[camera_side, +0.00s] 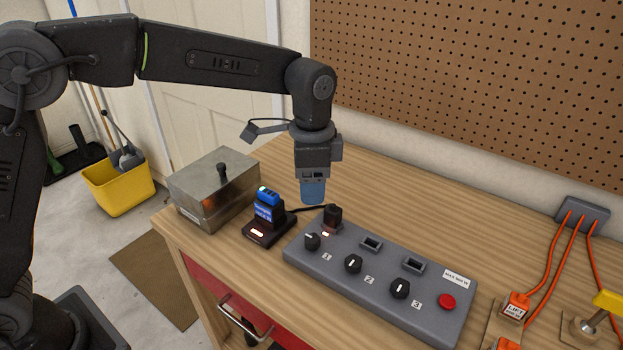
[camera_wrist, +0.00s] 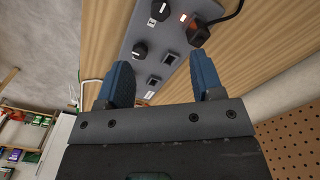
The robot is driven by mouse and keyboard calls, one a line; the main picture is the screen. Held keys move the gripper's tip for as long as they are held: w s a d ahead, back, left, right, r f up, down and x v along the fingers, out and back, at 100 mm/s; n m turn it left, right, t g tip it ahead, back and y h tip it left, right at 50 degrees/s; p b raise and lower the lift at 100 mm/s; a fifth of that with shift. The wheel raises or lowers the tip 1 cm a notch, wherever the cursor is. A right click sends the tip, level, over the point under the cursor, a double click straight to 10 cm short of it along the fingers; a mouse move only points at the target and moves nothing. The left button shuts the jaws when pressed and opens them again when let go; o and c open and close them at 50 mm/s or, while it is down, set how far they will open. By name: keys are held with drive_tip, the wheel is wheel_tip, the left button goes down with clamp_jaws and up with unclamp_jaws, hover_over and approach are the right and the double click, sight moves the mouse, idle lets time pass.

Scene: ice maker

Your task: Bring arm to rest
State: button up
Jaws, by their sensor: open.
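My gripper (camera_side: 313,190) hangs pointing down from my arm, above the back left end of a grey control panel (camera_side: 340,282) on the workbench. In the wrist view its two blue fingers (camera_wrist: 160,85) are apart with nothing between them. The panel has several black knobs, a red button (camera_side: 447,302) and sockets. A black plug (camera_side: 332,216) sits in the socket at the panel's left end, just below my gripper and apart from it. The plug also shows in the wrist view (camera_wrist: 197,35), with a small lit indicator near it.
Orange cables (camera_side: 556,262) and a yellow-handled clamp (camera_side: 608,302) are at the right. A pegboard (camera_side: 480,80) rises behind the bench.

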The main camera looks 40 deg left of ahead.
drive_tip(key=s+a+r+n+t, duration=0.3)
drive_tip(key=s+a+r+n, duration=0.2)
drive_tip(key=s+a+r, duration=0.45)
drive_tip(key=s+a+f+n+t, duration=0.1)
drive_tip(key=s+a+f+n, duration=0.1)
drive_tip(key=s, duration=0.5)
drive_tip(key=s+a+f+n+t, duration=0.1)
drive_tip(key=s+a+f+n, duration=0.1)
drive_tip(key=s, duration=0.5)
drive_tip(key=shift+a+f+n+t, duration=0.2)
drive_tip(key=shift+a+n+t, duration=0.1)
drive_tip(key=shift+a+n, duration=0.45)
